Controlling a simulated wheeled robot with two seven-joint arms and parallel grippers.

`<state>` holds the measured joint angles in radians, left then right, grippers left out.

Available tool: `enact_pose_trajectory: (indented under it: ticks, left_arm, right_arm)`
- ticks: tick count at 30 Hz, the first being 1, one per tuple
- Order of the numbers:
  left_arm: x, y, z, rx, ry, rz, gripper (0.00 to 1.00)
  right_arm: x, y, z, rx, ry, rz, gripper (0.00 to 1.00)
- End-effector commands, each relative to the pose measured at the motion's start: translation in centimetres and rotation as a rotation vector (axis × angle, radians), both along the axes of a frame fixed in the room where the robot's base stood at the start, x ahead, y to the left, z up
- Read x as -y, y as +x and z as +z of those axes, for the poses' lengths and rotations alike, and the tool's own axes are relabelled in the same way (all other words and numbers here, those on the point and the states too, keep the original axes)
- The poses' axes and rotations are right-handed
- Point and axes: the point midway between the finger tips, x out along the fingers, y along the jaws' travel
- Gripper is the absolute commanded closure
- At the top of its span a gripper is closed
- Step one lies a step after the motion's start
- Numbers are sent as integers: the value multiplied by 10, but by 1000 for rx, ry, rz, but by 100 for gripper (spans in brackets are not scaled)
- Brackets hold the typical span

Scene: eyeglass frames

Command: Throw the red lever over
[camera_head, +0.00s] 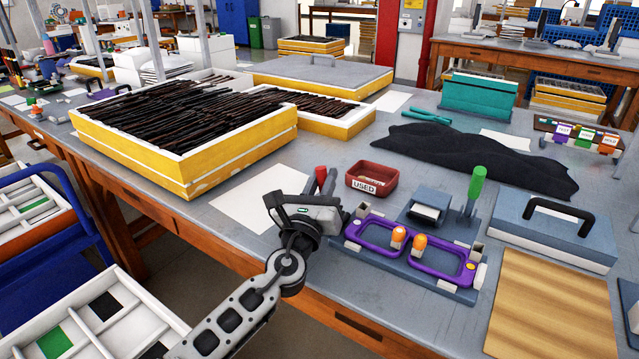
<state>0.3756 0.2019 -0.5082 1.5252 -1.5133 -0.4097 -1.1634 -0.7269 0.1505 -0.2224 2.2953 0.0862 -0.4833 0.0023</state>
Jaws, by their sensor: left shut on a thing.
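The red lever (321,174) stands at the left end of a blue-grey fixture (437,287), and its red top shows beside my left gripper. My left gripper (327,188) comes in from the lower left and is shut on the red lever; the gripper body hides the lever's lower part and the fixture's left end. The fixture holds a purple eyeglass frame (429,277) with two orange-tipped knobs at its middle. A green-handled lever (475,186) stands upright behind the fixture's right side. My right gripper is not in view.
A red bin labelled USED (371,180) stands just behind the fixture. A blue-grey case with a black handle (553,232) and a wooden board (552,312) lie to the right. A yellow crate of dark strips (184,150) is at the left. White paper (250,200) lies beside the gripper.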

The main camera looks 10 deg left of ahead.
Motion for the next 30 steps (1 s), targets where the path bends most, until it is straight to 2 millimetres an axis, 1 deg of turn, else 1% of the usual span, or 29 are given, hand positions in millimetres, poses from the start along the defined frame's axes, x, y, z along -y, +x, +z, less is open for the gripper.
enact_pose_trajectory:
  ticks: [14,15,16,17,26,29,30]
  left_arm:
    - [1,-1,-1,1,12,-2,100]
    - [1,-1,-1,1,12,-2,70]
    - [1,-1,-1,1,12,-1,62]
    - [1,-1,-1,1,12,-1,59]
    - [1,-2,-1,2,12,-1,59]
    - [0,-9,-4,1,12,-1,59]
    - [0,-15,-6,1,12,-2,59]
  right_arm:
    - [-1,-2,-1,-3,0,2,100]
    - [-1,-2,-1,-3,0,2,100]
    - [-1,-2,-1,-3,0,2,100]
    - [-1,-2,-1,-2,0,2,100]
    - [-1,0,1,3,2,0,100]
    - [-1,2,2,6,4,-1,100]
    - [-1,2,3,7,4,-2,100]
